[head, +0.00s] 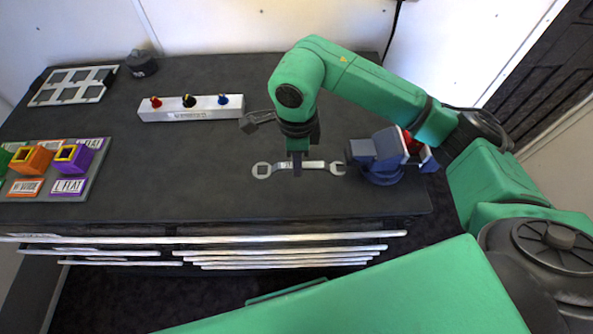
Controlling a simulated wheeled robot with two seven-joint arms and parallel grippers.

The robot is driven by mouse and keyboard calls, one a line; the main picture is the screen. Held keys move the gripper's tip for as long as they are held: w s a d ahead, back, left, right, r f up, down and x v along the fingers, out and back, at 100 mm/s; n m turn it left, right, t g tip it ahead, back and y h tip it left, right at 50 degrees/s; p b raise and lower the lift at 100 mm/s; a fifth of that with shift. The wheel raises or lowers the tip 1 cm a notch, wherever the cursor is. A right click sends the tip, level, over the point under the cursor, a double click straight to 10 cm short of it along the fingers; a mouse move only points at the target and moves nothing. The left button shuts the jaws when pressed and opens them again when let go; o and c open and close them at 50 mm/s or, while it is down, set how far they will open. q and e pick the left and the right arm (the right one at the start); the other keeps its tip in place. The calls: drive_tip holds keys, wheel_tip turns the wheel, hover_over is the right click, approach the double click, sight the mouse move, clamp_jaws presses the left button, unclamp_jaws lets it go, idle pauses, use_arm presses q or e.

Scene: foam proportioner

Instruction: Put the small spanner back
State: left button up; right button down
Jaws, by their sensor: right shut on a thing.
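The small spanner (313,165) is silver, with a ring end at the left and an open jaw at the right. A partly covered label is on its handle. It lies level across the picture, over the dark bench top (215,195). My right gripper (297,170) points down and is shut on the spanner's handle, hiding part of its middle. I cannot tell whether the spanner touches the bench or is held just above it. My left gripper is not in view.
A blue vise (378,160) stands close to the spanner's open end. A white block with red, black and blue knobs (190,108) is behind left. Coloured square sockets (70,158) stand at the left, with a grey slotted rack (73,86) behind. Drawers are below the front edge.

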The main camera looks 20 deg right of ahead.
sight(296, 184)
wheel_tip(296, 184, down, 6)
drive_tip(key=shift+w+p, duration=0.15)
drive_tip(key=shift+p, duration=0.6)
drive_tip(key=shift+f, duration=0.2)
drive_tip(key=shift+f+b, duration=0.2)
drive_tip(key=shift+b, duration=0.1)
drive_tip(key=c, duration=0.8)
unclamp_jaws()
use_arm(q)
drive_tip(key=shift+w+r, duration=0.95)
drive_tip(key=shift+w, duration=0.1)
use_arm(e)
drive_tip(key=shift+o, duration=0.2)
drive_tip(key=shift+r, duration=0.1)
